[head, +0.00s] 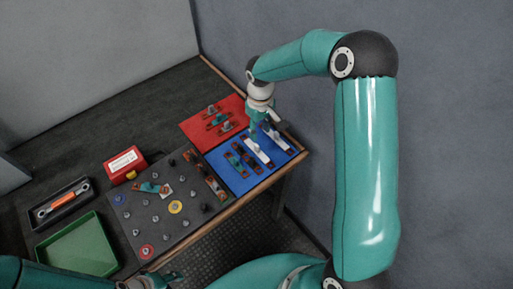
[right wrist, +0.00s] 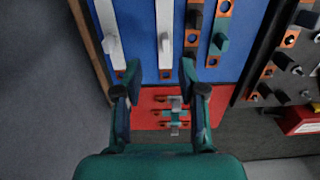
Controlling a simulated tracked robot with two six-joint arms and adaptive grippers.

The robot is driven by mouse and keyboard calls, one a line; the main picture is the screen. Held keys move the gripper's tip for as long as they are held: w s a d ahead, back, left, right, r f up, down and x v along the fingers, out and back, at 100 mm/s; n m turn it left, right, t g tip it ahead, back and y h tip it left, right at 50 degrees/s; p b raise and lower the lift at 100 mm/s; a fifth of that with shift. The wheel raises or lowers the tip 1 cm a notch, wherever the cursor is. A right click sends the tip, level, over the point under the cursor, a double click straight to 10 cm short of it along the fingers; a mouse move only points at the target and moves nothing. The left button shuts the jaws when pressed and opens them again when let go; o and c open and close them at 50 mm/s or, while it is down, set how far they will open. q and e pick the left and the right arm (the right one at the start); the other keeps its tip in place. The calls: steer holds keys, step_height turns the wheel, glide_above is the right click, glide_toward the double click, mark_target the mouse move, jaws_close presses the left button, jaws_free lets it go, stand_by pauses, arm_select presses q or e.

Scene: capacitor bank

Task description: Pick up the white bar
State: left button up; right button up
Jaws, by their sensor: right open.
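A white bar (head: 258,150) lies on the blue mat (head: 230,180) in the head view. A second white bar (head: 281,142) lies to its right, closer to the table edge. Both show in the right wrist view, one nearly in line with the gap between the fingers (right wrist: 164,28) and one further left (right wrist: 107,30). My right gripper (head: 259,134) is over the blue mat by the bars' far ends. It is open and empty, with its fingers apart in the wrist view (right wrist: 160,78). My left gripper (head: 160,281) shows partly at the bottom edge; its jaws are unclear.
Dark and green pieces (head: 236,164) lie left of the bars on the blue mat. A red mat (head: 197,130) with several parts lies behind. A dark board with posts (head: 185,222), a red box (head: 124,163), a green tray (head: 78,247) and a black tool tray (head: 75,188) stand left.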

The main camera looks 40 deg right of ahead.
mark_target(257, 145)
step_height(257, 145, down, 4)
steer(key=shift+w+a+f+p, duration=0.15)
steer(key=shift+f+p, duration=0.15)
steer(key=shift+f, duration=0.55)
steer(key=shift+s+a+f+p, duration=0.1)
steer(key=shift+f+p, duration=0.2)
steer(key=shift+f, duration=0.6)
steer(key=shift+w+a+f+p, duration=0.15)
steer(key=shift+f+p, duration=0.15)
steer(key=shift+f, duration=0.55)
jaws_close()
